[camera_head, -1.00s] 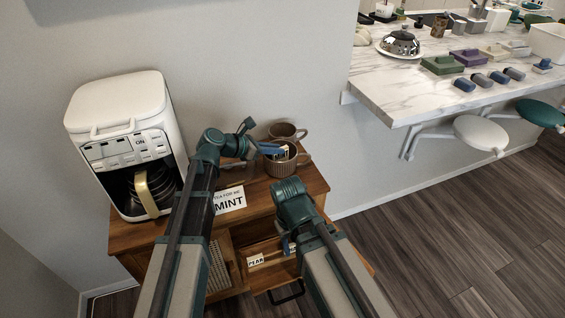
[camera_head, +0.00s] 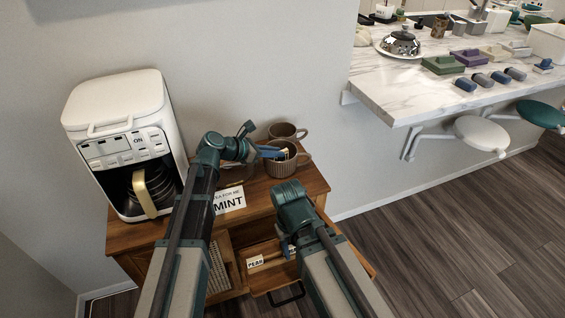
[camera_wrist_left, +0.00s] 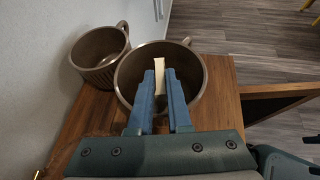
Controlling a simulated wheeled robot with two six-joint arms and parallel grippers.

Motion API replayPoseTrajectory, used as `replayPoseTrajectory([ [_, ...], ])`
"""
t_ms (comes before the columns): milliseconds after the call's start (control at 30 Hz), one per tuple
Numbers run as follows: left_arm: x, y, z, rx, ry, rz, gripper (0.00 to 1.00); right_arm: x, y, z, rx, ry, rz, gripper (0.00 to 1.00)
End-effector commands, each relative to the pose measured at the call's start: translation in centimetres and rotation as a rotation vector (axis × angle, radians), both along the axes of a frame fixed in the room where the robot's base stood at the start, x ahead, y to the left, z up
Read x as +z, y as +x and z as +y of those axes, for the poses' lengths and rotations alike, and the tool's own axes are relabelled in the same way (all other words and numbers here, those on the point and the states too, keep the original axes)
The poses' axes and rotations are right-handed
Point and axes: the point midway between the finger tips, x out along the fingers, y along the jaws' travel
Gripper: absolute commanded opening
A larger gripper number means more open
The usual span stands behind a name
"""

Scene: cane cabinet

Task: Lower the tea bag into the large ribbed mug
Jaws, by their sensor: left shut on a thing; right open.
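The large ribbed mug (camera_head: 283,168) is brown and stands upright on the wooden cabinet top, with its wide mouth (camera_wrist_left: 123,80) below the left gripper in the left wrist view. My left gripper (camera_head: 280,153) is shut on a small cream tea bag (camera_wrist_left: 159,83). In the left wrist view its blue fingers (camera_wrist_left: 160,78) and the tea bag overlap the mug's mouth. I cannot tell how deep the tea bag hangs. My right gripper (camera_head: 288,247) is lower, by the open drawer; it is open, its fingers mostly hidden by its wrist.
A second brown mug (camera_head: 287,130) stands close behind the large one, and also at left in the left wrist view (camera_wrist_left: 97,55). A white coffee machine (camera_head: 117,110) and a MINT card (camera_head: 229,201) are on the cabinet. An open drawer holds a PEAR label (camera_head: 255,262).

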Motion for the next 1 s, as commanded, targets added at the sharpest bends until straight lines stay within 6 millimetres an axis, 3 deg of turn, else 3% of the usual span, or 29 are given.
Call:
replayPoseTrajectory([
  [233, -0.1, 0.0, 0.0, 0.000, 0.000, 0.000, 0.00, -0.1, 0.0, 0.0, 0.000, 0.000, 0.000, 0.50],
  [267, -0.1, 0.0, 0.0, 0.000, 0.000, 0.000, 0.18, -0.1, 0.0, 0.0, 0.000, 0.000, 0.000, 0.50],
  [400, -0.1, 0.0, 0.0, 0.000, 0.000, 0.000, 0.43, -0.1, 0.0, 0.0, 0.000, 0.000, 0.000, 0.50],
  [467, -0.1, 0.0, 0.0, 0.000, 0.000, 0.000, 0.51, -0.1, 0.0, 0.0, 0.000, 0.000, 0.000, 0.50],
  [767, 0.0, 0.0, 0.0, 0.000, 0.001, 0.000, 0.51, 0.0, 0.0, 0.0, 0.000, 0.000, 0.000, 0.50],
  [1000, 1.2, 0.0, 0.2, 0.000, 0.000, 0.000, 0.51, 1.2, 0.0, 0.0, 0.000, 0.000, 0.000, 0.50],
])
